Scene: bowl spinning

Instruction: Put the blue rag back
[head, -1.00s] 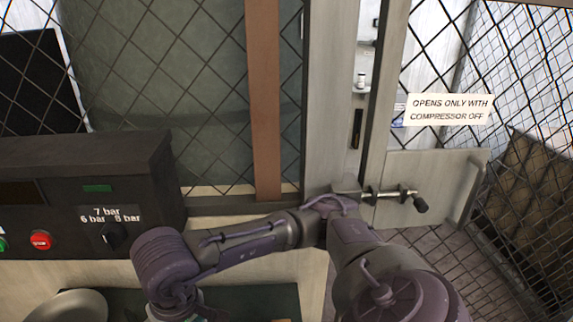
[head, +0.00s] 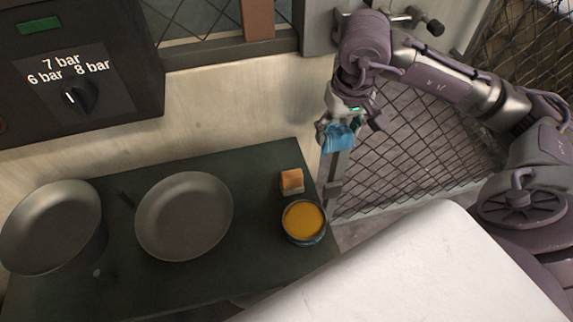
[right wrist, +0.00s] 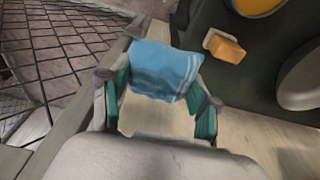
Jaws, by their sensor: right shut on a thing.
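The blue rag (head: 339,138) hangs from my right gripper (head: 342,122) in the head view. The gripper is shut on it, above and just beyond the right end of the dark green table top (head: 268,166), near the gate's edge. In the right wrist view the rag (right wrist: 164,70) is bunched between the two fingers of the gripper (right wrist: 158,82), with pale stripes at its right end. My left gripper is not in view.
On the table top stand two grey metal bowls (head: 184,215) (head: 52,227), a tin of orange-yellow stuff (head: 303,221) and a sponge-like block (head: 291,181). A dark control box (head: 75,70) with a pressure knob (head: 80,95) is at upper left. A white surface (head: 430,265) fills the lower right. Wire mesh (head: 415,150) lies right of the table.

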